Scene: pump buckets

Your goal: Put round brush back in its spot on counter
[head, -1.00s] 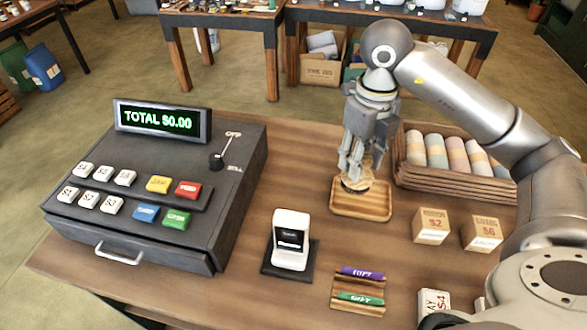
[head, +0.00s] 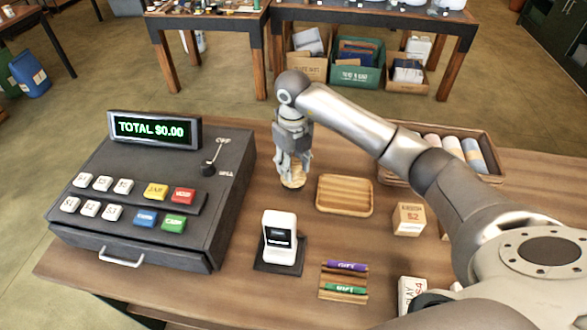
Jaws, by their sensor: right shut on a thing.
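The round brush (head: 294,177) has a pale wooden top and is in my right gripper (head: 292,166), which is shut on it. The gripper points down over the counter (head: 240,222), between the cash register and a small wooden tray (head: 345,195). The brush is left of the tray and apart from it. The tray is empty. I cannot tell whether the brush touches the counter. The brush's underside is hidden. My left gripper is not in view.
The cash register (head: 150,190) stands at the left. A card reader (head: 280,238) and a rack with purple and green markers (head: 343,281) are in front. A basket of rolls (head: 480,172) and a small box (head: 408,218) are at the right, partly behind my arm.

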